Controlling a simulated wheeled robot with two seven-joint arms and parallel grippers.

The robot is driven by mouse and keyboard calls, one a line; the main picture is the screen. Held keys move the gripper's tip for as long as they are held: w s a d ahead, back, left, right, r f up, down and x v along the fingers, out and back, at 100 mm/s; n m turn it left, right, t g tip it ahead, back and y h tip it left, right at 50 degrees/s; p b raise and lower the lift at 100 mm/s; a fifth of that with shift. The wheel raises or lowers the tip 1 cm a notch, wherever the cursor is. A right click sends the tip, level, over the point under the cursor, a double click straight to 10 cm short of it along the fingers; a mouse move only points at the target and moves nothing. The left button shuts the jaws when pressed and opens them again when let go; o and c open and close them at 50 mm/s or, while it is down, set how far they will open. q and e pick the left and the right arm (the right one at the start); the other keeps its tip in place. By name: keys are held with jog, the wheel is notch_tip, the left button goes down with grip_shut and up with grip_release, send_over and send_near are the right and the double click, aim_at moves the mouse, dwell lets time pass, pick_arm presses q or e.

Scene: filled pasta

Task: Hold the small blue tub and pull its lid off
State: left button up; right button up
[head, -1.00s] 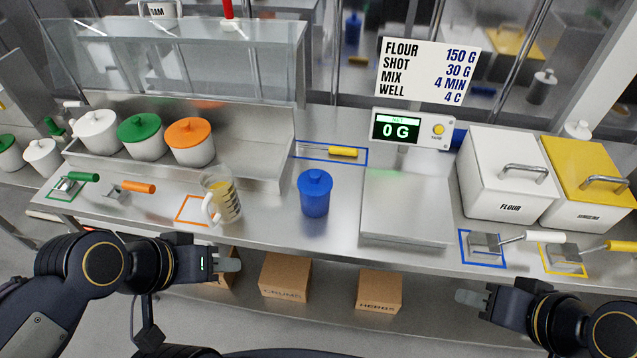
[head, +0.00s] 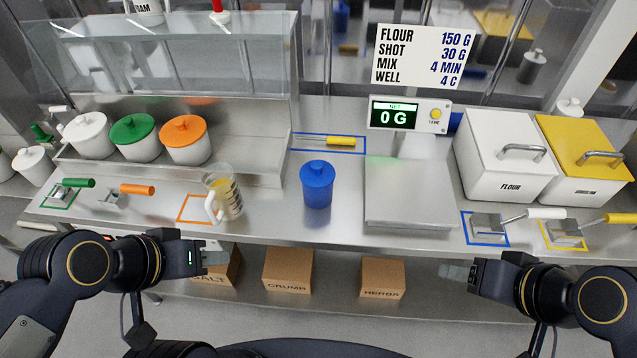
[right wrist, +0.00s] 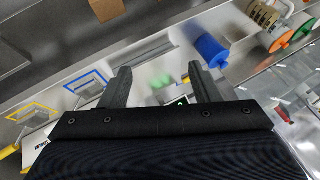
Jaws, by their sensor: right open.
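The small blue tub (head: 316,191) stands upright on the steel counter, left of the scale. Its blue lid (head: 317,170) with a knob is on top. The tub also shows in the right wrist view (right wrist: 211,50), beyond one fingertip. My left gripper (head: 222,258) is in front of the counter, left of and apart from the tub; the head view does not show clearly whether its fingers are parted. My right gripper (head: 450,272) is in front of the counter, right of the tub. Its fingers (right wrist: 156,88) are parted with nothing between them in the right wrist view.
The scale (head: 410,210) reads 0 G right of the tub. A measuring jug (head: 228,195) with yellow liquid stands left of it. Scoops and white and yellow bins (head: 505,170) are at the right. Boxes (head: 287,270) sit on the shelf below. Counter around the tub is clear.

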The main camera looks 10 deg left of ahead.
jog(key=o, duration=0.7)
jog(key=w+a, duration=0.1)
jog(key=w, duration=0.1)
jog(key=w+a+m+g+b, duration=0.1)
jog(key=w+a+m+y+b, duration=0.1)
jog(key=w, duration=0.1)
jog(key=shift+w+r, duration=0.15)
jog(key=shift+w, duration=0.15)
jog(key=m+g+y+b, duration=0.5)
jog(key=m+y+b, duration=0.25)
jog(key=m, duration=0.65)
send_near(327, 188)
jog(key=w+f, duration=0.1)
jog(key=a+f, duration=0.1)
jog(key=w+f, duration=0.1)
jog(key=f, duration=0.1)
jog(key=shift+w+a, duration=0.2)
jog(key=shift+w, duration=0.15)
jog(key=shift+w+a+f+b, duration=0.15)
jog(key=shift+a+f+b, duration=0.25)
jog(key=shift+b, duration=0.05)
jog(key=b+x, duration=0.3)
jog(key=x, duration=0.4)
jog(key=shift+a+f, duration=0.2)
jog(key=shift+a, duration=0.1)
pick_arm(q)
notch_tip(327, 188, down, 14)
jog(key=a, duration=0.1)
pick_arm(e)
jog(key=shift+x, duration=0.85)
